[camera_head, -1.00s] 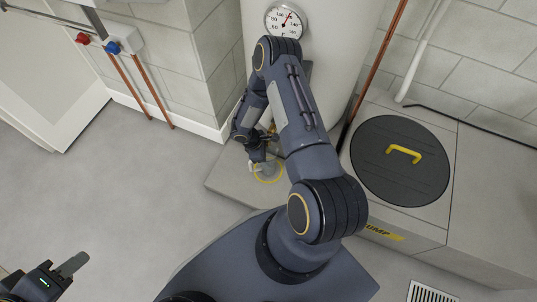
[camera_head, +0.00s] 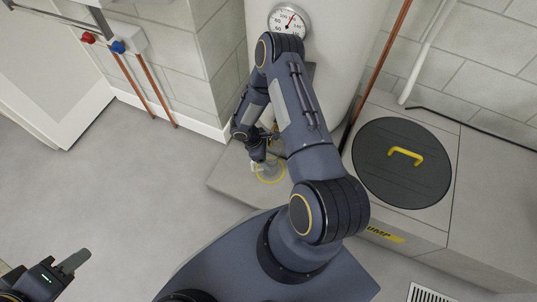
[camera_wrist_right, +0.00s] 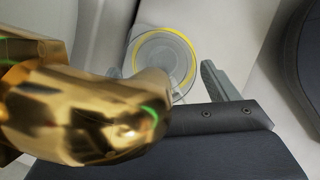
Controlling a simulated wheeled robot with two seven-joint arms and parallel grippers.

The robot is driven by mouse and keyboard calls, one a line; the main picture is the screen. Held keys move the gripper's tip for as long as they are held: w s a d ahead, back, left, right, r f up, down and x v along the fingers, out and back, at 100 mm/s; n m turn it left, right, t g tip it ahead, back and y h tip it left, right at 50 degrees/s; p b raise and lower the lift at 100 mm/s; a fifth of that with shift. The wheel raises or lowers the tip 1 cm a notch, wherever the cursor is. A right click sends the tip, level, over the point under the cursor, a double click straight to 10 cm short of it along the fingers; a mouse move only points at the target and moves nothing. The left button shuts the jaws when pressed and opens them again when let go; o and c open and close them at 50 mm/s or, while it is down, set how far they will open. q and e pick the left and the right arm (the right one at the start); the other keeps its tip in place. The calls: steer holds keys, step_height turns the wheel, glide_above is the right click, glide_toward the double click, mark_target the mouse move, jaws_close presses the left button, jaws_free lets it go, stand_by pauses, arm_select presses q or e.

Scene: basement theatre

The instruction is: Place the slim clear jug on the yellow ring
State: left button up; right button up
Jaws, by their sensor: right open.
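The slim clear jug (camera_head: 268,170) stands on the low grey platform at the yellow ring (camera_head: 259,180). In the right wrist view the jug (camera_wrist_right: 160,54) is seen from above, its round outline mostly inside the yellow ring (camera_wrist_right: 187,42), whose near part is hidden. My right gripper (camera_head: 265,158) is just above and beside the jug in the head view. Its two fingers (camera_wrist_right: 168,78) are spread apart at either side of the jug in the right wrist view, with a gap on the right. My left gripper (camera_head: 75,262) is at the lower left, far from the jug; its jaw opening is unclear.
A large brass fitting (camera_wrist_right: 85,110) fills the left of the right wrist view, close to my gripper. A white tank (camera_head: 330,70) with a dial rises behind my right arm. A pump box with a dark round lid (camera_head: 402,162) stands at right. The floor at left is clear.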

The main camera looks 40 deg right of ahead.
steer(key=p+v, duration=0.2)
steer(key=v, duration=0.8)
steer(key=shift+p, duration=0.4)
steer(key=shift+s+a, duration=0.1)
steer(key=shift+a, duration=0.05)
